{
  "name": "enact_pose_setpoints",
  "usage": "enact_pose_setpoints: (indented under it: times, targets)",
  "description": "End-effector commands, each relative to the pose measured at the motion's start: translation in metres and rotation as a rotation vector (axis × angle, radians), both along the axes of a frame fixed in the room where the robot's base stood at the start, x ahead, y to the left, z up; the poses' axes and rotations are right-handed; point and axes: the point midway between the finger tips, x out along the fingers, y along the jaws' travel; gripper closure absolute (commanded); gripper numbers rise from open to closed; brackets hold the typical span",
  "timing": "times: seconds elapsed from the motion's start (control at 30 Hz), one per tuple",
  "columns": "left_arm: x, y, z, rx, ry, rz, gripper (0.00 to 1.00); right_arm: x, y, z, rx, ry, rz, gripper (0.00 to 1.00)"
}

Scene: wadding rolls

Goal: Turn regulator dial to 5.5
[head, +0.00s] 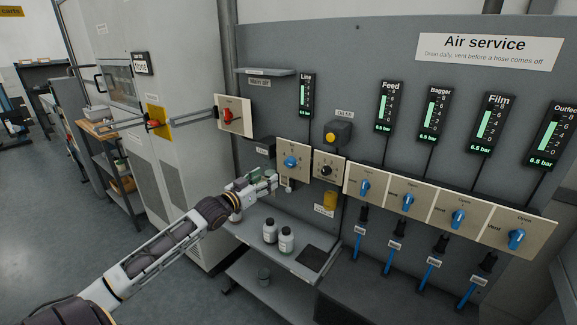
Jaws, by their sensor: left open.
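The regulator dial (326,170) is a round black knob on a beige plate on the grey wall panel. Its scale is too small to read. A blue knob (291,162) is on the plate to its left. The Line gauge (305,96) above shows a green bar and a green reading that looks like 6.5 bar. My left gripper (272,182) is open, below and left of the dial and apart from it, near the lower edge of the blue knob's plate. My right gripper is out of view.
Several beige plates with blue valve knobs (408,202) run to the right, with blue hoses below. A red switch (229,115) is at upper left. A yellow tag (330,201) hangs below the dial.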

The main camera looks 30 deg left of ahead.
Motion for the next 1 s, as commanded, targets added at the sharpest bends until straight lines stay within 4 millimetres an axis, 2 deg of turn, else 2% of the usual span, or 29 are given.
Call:
enact_pose_setpoints:
  times: [0.37, 1.0]
  targets:
    - [0.005, 0.0, 0.0, -0.001, 0.0, 0.0, 0.42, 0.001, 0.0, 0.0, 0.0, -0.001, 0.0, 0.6]
    - [0.036, -0.003, 0.0, -0.001, -0.001, 0.001, 0.42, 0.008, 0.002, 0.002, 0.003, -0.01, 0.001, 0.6]
